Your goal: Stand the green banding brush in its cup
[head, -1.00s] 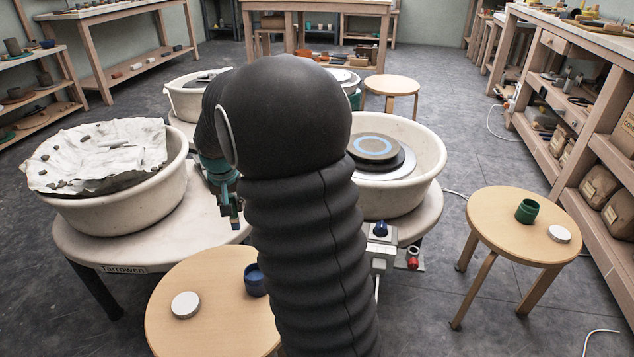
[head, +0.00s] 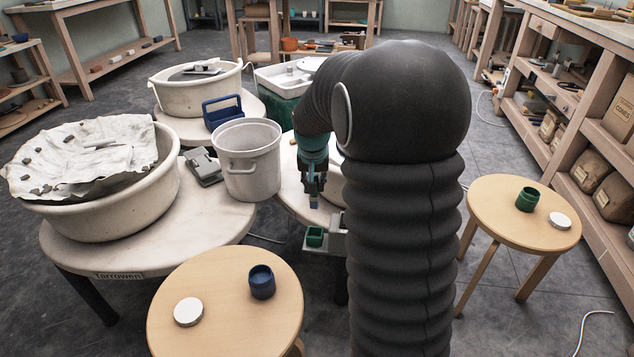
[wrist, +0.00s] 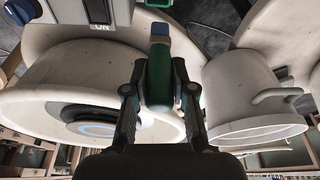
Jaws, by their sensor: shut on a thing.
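My gripper (wrist: 160,100) is shut on the green brush (wrist: 158,78), which lies between its two fingers with a blue end pointing away from the palm. In the head view my gripper (head: 313,188) hangs beside the right wheel, and a small blue tip shows below it. A green cup (head: 527,200) stands upright on the right round stool, well to the right of my gripper. A dark blue cup (head: 262,282) stands on the front left stool. My arm hides much of the right wheel.
A white disc (head: 560,220) lies beside the green cup on the right stool (head: 492,205). Another disc (head: 188,312) lies on the left stool (head: 222,325). A grey pail (head: 248,165) stands left of my gripper. A small green container (head: 315,237) is below it. Shelves line the right side.

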